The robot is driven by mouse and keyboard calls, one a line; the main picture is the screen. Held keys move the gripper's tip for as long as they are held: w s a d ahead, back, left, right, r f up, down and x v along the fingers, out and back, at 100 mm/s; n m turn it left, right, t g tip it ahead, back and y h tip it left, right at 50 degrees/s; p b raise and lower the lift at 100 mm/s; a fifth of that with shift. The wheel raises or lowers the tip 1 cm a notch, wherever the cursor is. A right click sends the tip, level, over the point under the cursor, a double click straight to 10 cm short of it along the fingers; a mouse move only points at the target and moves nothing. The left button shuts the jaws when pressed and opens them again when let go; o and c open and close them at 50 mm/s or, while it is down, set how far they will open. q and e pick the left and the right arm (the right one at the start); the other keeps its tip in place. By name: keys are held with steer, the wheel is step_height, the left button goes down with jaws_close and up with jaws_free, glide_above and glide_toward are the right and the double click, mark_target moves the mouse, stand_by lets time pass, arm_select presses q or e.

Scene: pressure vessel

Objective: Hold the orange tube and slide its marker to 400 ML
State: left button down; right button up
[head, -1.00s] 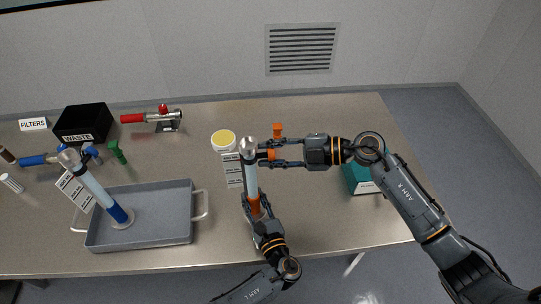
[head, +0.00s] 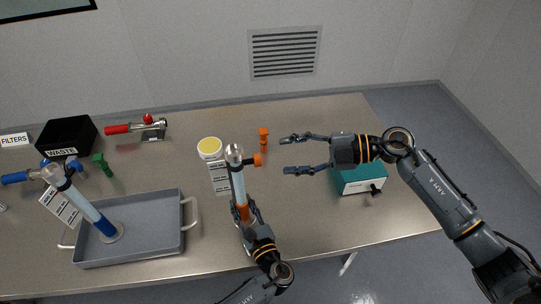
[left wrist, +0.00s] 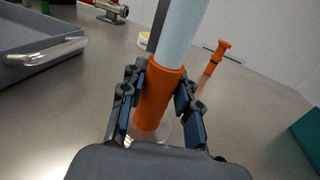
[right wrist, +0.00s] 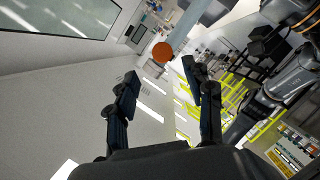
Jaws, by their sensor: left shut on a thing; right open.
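The orange tube (head: 238,188) stands upright near the table's front, with a pale blue upper part, an orange lower part and a white label strip (head: 219,177) beside it. My left gripper (head: 243,213) is shut around its orange lower part, which shows between the fingers in the left wrist view (left wrist: 157,95). The orange marker (head: 258,160) is near the tube's top, sticking out to the right. Its round end faces the right wrist camera (right wrist: 162,52). My right gripper (head: 290,155) is open and empty, right of the marker and apart from it. The label text is too small to read.
A grey tray (head: 130,250) holds a blue tube (head: 94,213) at left. A yellow-topped white jar (head: 210,148) and a small orange fitting (head: 263,138) stand behind the orange tube. A teal box (head: 360,180) is at right. The front right of the table is clear.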

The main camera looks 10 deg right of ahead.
steer(key=shift+v, duration=1.7)
arm_select(q)
steer(key=c, duration=0.9)
jaws_free()
steer(key=v, duration=1.2)
steer(key=shift+s, duration=0.1)
